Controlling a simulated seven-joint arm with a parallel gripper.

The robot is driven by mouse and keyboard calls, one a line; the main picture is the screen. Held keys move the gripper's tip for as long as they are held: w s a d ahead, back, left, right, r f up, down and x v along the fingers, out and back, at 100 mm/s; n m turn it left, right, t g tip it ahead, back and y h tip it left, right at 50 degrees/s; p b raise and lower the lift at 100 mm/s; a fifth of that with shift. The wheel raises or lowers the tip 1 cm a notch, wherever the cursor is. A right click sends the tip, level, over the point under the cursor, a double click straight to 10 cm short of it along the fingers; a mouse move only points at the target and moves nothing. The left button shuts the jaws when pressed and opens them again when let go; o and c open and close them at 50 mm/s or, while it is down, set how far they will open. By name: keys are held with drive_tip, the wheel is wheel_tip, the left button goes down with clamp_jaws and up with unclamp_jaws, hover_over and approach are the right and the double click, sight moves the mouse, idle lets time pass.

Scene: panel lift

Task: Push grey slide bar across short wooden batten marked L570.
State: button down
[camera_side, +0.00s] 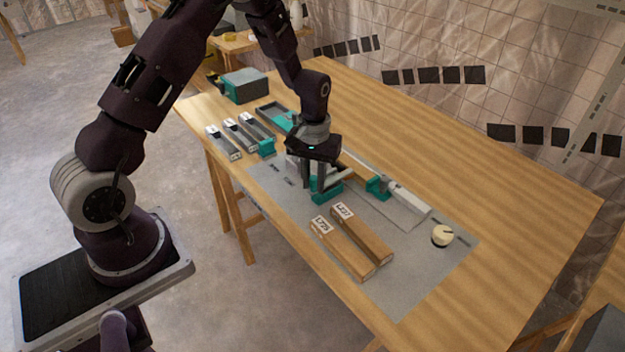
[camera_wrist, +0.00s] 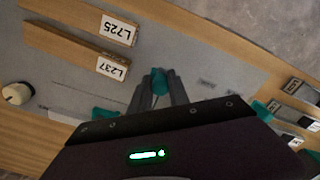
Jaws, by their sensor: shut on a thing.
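My gripper (camera_side: 320,188) is low over the grey mat in the middle of the bench, fingers pointing down. In the wrist view its fingers (camera_wrist: 158,88) are shut on a small teal piece (camera_wrist: 159,76). A teal block (camera_side: 326,194) shows at the fingertips in the side view. A pale grey bar (camera_side: 408,199) lies to the right, by another teal block (camera_side: 377,187). My gripper hides how the held piece meets any bar. Two wooden battens lie in front, labelled L725 (camera_wrist: 75,18) and L237 (camera_wrist: 65,48). I cannot make out a batten marked L570.
Several dark grey, labelled bars (camera_side: 223,143) lie at the left edge of the bench. A grey box (camera_side: 244,85) and a dark tray (camera_side: 275,118) stand farther back. A cream round knob (camera_side: 442,236) sits on the right of the mat. The bench's right side is clear.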

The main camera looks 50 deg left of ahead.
sight(337, 177)
drive_tip(key=w, duration=0.7)
drive_tip(key=shift+w+r, duration=0.1)
drive_tip(key=shift+w, duration=0.25)
drive_tip(key=c, duration=1.3)
unclamp_jaws()
drive_tip(key=shift+o, duration=0.2)
wheel_tip(337, 177, up, 7)
